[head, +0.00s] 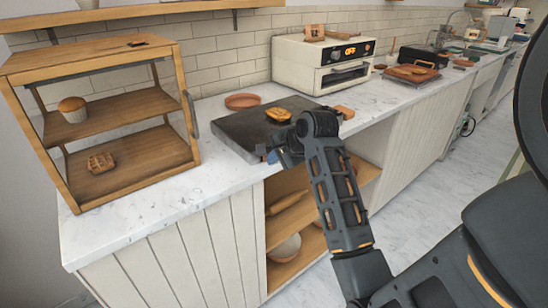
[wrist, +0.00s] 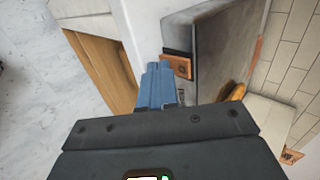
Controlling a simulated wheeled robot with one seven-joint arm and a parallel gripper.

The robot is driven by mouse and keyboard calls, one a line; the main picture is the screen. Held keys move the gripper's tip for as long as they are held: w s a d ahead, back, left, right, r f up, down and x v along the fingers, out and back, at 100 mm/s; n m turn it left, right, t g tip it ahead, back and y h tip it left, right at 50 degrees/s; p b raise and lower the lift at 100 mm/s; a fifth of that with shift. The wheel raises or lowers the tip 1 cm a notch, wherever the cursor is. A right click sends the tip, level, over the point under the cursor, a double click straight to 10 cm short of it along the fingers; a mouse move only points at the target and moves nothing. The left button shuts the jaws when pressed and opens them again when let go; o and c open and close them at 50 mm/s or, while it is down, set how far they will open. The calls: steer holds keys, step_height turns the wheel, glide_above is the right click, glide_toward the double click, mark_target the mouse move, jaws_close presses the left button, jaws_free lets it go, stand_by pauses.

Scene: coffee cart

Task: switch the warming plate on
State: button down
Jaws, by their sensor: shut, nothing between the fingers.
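The warming plate (head: 232,130) is a dark grey slab on the counter, with a waffle (head: 278,114) on it. In the wrist view the plate (wrist: 215,45) fills the upper middle, and part of the waffle (wrist: 237,92) shows. A small copper-coloured square with a dark mark (wrist: 182,67), beside a black strip, sits at the plate's front edge and looks like its switch; its setting cannot be told. My gripper (head: 270,155) is at the plate's front edge. Its blue fingers (wrist: 158,68) are shut and empty, just beside the square; contact cannot be told. My arm hides part of this edge in the head view.
A wooden shelf unit (head: 95,62) with a muffin and a waffle stands left. A reddish dish (head: 242,101) lies behind the plate. A white oven (head: 300,65) stands behind right. Bare counter (head: 150,210) lies front left. An open shelf (head: 290,185) is below.

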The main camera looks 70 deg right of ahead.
steer(key=shift+f, duration=0.15)
steer(key=shift+w+f+t+b, duration=0.2)
steer(key=shift+f+t+b, duration=0.05)
steer(key=shift+t+b, duration=0.4)
steer(key=shift+t+h+p, duration=0.25)
steer(key=shift+h+p, duration=0.15)
steer(key=shift+p, duration=0.35)
steer(key=shift+w+r, duration=0.1)
steer(key=shift+r, duration=0.05)
